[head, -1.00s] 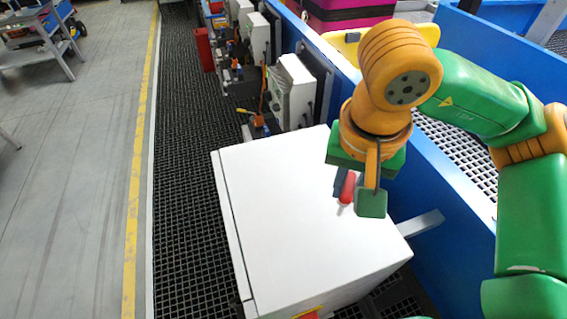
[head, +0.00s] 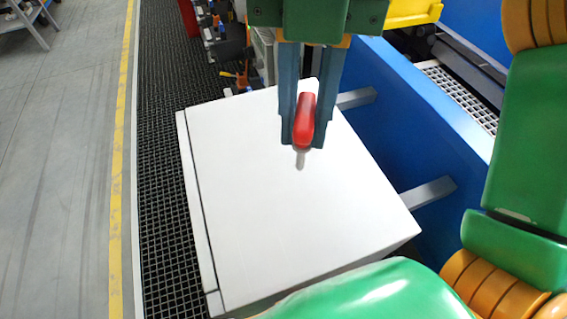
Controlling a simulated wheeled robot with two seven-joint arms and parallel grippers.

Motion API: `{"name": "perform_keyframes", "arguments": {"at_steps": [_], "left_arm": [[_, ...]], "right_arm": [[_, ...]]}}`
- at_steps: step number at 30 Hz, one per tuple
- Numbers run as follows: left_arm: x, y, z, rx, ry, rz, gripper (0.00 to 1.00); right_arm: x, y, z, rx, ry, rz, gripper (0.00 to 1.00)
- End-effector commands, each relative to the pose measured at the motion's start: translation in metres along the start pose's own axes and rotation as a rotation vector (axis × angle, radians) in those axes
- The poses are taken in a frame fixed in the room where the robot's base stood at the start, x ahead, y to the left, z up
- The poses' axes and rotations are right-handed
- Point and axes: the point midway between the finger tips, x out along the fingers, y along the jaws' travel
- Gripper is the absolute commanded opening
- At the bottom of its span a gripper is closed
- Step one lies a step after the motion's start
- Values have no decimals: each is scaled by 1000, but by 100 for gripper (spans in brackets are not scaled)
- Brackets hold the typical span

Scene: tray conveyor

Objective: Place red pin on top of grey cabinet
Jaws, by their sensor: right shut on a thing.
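The red pin (head: 304,121) has a rounded red body and a short pale tip pointing toward the bottom of the picture. My right gripper (head: 302,143) is shut on the red pin, with one blue-grey finger on each side of it. The cabinet (head: 270,220) has a flat, pale grey-white top that fills the middle of the head view. The pin and fingers show in front of the far part of this top. I cannot tell whether the pin touches it. My left gripper is not in view.
A blue wall (head: 390,130) with metal bars runs along the cabinet's right side. Black grating (head: 163,200) and a yellow floor line (head: 122,190) lie to the left. The cabinet top is bare apart from the pin and gripper in front of it.

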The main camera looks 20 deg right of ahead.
Motion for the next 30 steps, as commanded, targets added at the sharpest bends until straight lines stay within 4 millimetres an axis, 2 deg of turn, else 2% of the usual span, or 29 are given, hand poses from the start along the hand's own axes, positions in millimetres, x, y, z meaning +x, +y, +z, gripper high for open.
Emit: {"name": "perform_keyframes", "arguments": {"at_steps": [1,6,9,14,17,22,25,30], "left_arm": [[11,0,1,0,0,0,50],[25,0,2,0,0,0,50],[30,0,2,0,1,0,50],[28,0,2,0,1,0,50],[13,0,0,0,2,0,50],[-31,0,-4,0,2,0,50],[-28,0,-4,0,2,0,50],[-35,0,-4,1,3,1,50]], "right_arm": [[4,1,-5,145,-2,26,0],[0,2,-27,666,-3,103,0],[-3,1,-36,888,-3,136,0],[-6,2,-38,1051,0,155,0],[-4,6,-17,1069,5,151,0],[2,16,25,1068,5,150,0],[27,22,60,1073,4,152,0],[58,28,92,1069,0,155,0]]}}
